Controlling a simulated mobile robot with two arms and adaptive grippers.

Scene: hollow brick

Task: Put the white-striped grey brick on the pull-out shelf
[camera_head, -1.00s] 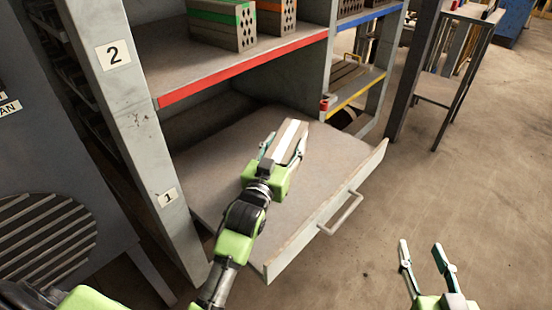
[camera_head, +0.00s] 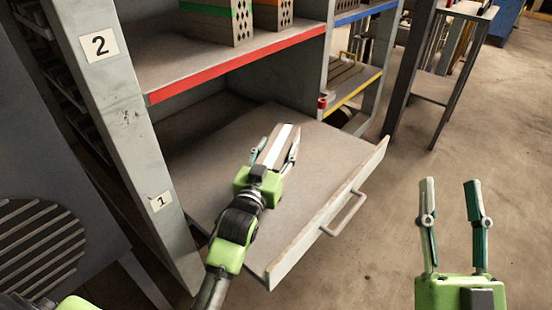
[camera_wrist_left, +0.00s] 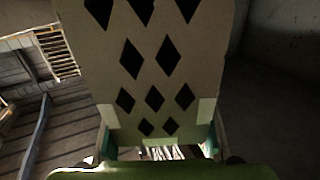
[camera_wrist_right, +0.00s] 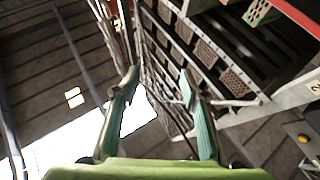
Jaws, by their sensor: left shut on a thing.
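The white-striped grey brick (camera_head: 279,143) is between the fingers of my left gripper (camera_head: 274,150), over the pull-out shelf (camera_head: 318,155). I cannot tell whether the brick touches the shelf. In the left wrist view the brick's face with diamond-shaped holes (camera_wrist_left: 150,70) fills the middle, with my left fingers at its sides near the bottom. The shelf is pulled out, with a pale front board and a handle (camera_head: 344,213). My right gripper (camera_head: 450,190) is open and empty, right of the shelf and in front of the floor; its spread fingers also show in the right wrist view (camera_wrist_right: 160,85).
Above the pull-out shelf is a fixed shelf with a red edge (camera_head: 240,65), holding a green-striped brick (camera_head: 215,22) and an orange-striped brick (camera_head: 272,14). A post labelled 2 and 1 (camera_head: 125,120) stands at left. A metal stand (camera_head: 440,80) stands at right. The shelf's right part is bare.

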